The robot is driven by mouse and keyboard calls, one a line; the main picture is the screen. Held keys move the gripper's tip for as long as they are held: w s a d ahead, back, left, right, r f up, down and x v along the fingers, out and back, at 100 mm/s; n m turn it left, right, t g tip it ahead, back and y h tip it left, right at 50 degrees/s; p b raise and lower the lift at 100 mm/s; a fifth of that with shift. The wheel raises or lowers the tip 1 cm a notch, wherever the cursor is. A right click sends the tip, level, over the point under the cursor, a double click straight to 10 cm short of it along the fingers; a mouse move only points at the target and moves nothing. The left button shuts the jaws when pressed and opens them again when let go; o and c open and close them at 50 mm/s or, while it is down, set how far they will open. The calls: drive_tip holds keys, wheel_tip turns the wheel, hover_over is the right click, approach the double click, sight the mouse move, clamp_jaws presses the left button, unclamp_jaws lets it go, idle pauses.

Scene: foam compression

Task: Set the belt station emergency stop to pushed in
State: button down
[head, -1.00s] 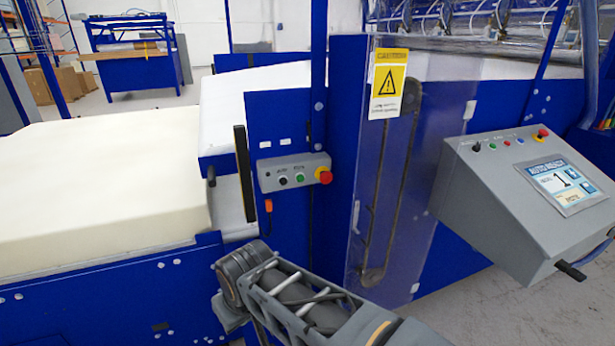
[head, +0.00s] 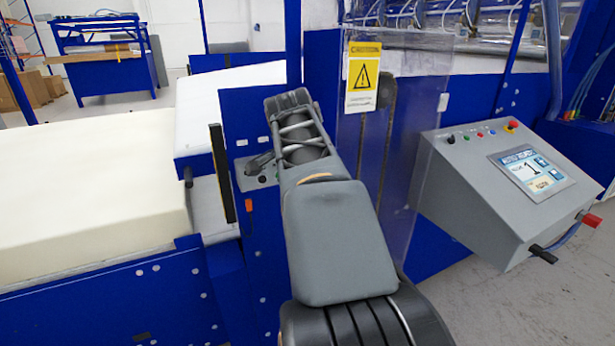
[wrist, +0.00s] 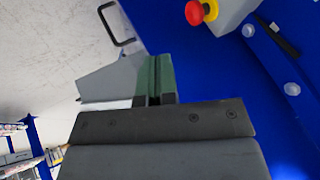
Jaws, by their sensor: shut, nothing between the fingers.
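The emergency stop (wrist: 196,12) is a red mushroom button on a yellow collar. In the wrist view it is at the top edge, on the end of a grey control box (wrist: 230,14). In the head view my arm hides the button, and only part of the belt station's box (head: 243,180) shows to the left of the arm. My gripper (wrist: 155,66) is shut and empty, its green-grey fingers apart from the button, which lies up and to the right of the tips in the wrist view. I cannot tell the depth between them or whether the button is pushed in.
A grey console (head: 490,190) with a screen stands at the right and has its own red button (head: 513,125). A clear guard panel (head: 395,170) with a yellow warning sign (head: 362,78) is beside my arm. A cream foam block (head: 90,180) lies at the left.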

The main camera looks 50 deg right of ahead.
drive_tip(key=shift+s+d+r+m, duration=0.15)
drive_tip(key=shift+d+r+m, duration=0.05)
drive_tip(key=shift+d+m, duration=0.1)
drive_tip(key=w+d+f+p, duration=0.2)
drive_tip(key=w+d+f, duration=0.4)
drive_tip(key=f, duration=0.2)
drive_tip(key=shift+w+d, duration=0.35)
idle(0.5)
